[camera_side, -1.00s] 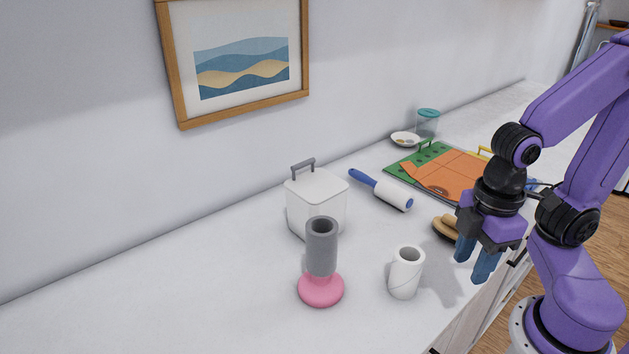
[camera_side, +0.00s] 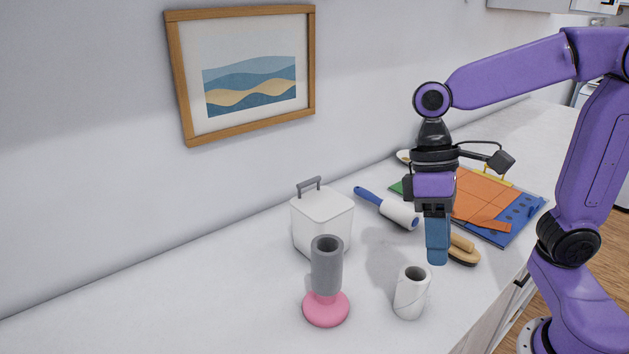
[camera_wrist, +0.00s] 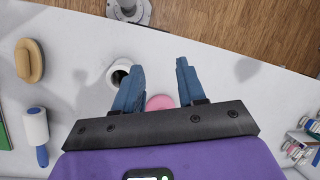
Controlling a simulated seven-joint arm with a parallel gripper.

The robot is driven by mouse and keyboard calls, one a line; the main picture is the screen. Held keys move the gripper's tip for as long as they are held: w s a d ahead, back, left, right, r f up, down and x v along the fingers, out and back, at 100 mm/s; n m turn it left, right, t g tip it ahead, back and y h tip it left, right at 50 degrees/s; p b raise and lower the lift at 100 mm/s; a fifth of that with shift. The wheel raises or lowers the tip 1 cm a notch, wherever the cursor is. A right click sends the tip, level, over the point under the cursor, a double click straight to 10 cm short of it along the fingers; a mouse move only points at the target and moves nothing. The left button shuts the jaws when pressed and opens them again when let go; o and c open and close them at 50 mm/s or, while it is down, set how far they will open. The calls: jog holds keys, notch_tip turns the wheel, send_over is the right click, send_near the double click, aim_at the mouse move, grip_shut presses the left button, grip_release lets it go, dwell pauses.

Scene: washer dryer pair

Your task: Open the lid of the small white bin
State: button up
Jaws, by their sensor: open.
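The small white bin (camera_side: 323,222) stands upright on the white counter near the wall. Its lid (camera_side: 322,203) lies shut on top, with a grey handle (camera_side: 309,186) at the lid's back edge. My gripper (camera_side: 437,255) points down above the counter, to the right of the bin and apart from it. In the wrist view my gripper (camera_wrist: 159,90) has its two blue fingers spread with nothing held between them. I cannot make out the bin in the wrist view.
A grey cylinder on a pink base (camera_side: 326,308) stands in front of the bin. A white cup-like roll (camera_side: 411,292) stands below my gripper. A lint roller (camera_side: 388,208), a wooden brush (camera_side: 462,250) and a board with orange cloth (camera_side: 485,200) lie behind. The left counter is clear.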

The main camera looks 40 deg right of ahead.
jog(key=w+d+m+g+y, duration=0.2)
jog(key=w+m+y, duration=0.9)
jog(key=w, duration=1.3)
jog(key=w+d+f+m+t+y, duration=0.1)
jog(key=w+d+m+t+y, duration=0.35)
jog(key=d, duration=0.65)
jog(key=w+d+f+m+t+y, duration=0.1)
jog(key=w+d+m, duration=0.55)
jog(key=d, duration=0.35)
jog(key=n, duration=0.1)
send_near(315, 180)
jog(key=a, duration=0.9)
jog(key=shift+w+a+f, duration=0.2)
jog(key=shift+a+f, duration=0.15)
grip_shut()
